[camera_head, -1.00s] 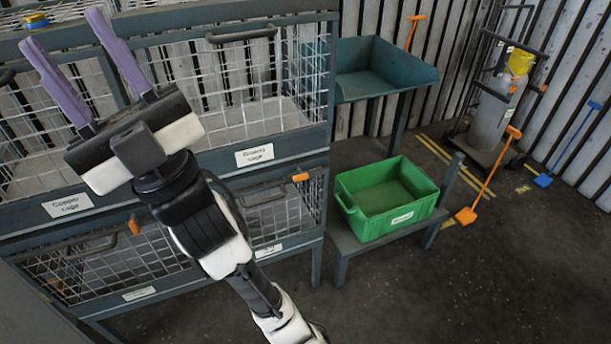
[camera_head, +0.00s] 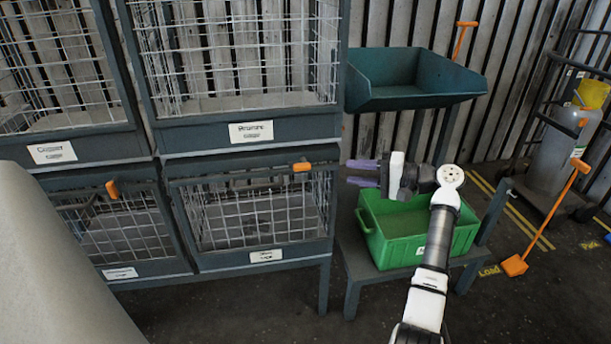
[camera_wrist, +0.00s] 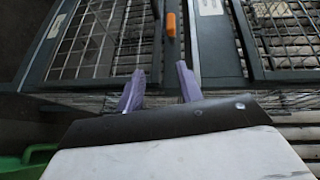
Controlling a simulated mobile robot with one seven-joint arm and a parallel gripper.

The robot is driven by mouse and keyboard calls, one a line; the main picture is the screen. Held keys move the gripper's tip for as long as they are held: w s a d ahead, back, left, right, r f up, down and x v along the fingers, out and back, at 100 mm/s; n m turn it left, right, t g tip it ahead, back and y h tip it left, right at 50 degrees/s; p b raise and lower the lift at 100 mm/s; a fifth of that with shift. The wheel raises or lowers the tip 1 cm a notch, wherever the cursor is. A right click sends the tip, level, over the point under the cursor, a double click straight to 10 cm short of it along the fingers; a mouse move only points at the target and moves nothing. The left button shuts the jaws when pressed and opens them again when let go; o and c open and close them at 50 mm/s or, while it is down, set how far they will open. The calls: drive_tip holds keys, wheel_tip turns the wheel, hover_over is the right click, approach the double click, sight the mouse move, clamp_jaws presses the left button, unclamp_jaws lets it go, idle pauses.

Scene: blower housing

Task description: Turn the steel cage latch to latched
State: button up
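Two orange latches show on the lower cages in the head view. One latch (camera_head: 302,167) lies roughly level at the top right of the lower right cage (camera_head: 253,212); the other (camera_head: 112,190) is tilted on the lower left cage (camera_head: 118,232). The lower labels are too small to read surely, so I cannot tell which is steel. My gripper (camera_head: 362,173) is right of the lower right cage, over the green crate, its purple fingers pointing left. In the wrist view an orange latch (camera_wrist: 170,25) is ahead of my fingers (camera_wrist: 160,88), which are apart and empty.
The green crate (camera_head: 445,245) stands on a low bench (camera_head: 355,262) below my arm. A dark green hopper (camera_head: 415,95) is behind. Upper cages carry copper and bronze labels (camera_head: 251,132). A gas cylinder (camera_head: 560,135) and an orange shovel (camera_head: 515,265) stand at right.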

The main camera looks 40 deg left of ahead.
sight(305, 164)
drive_tip(key=s+a+g, duration=0.1)
drive_tip(key=s+a, duration=0.1)
drive_tip(key=a, duration=0.1)
drive_tip(key=s+a, duration=0.2)
drive_tip(key=a, duration=0.2)
drive_tip(key=s+a+g, duration=0.1)
drive_tip(key=s+a, duration=0.2)
drive_tip(key=a, duration=0.1)
drive_tip(key=shift+r+g+p, duration=0.3)
drive_tip(key=shift+r+p, duration=0.05)
drive_tip(key=shift+r, duration=0.05)
clamp_jaws()
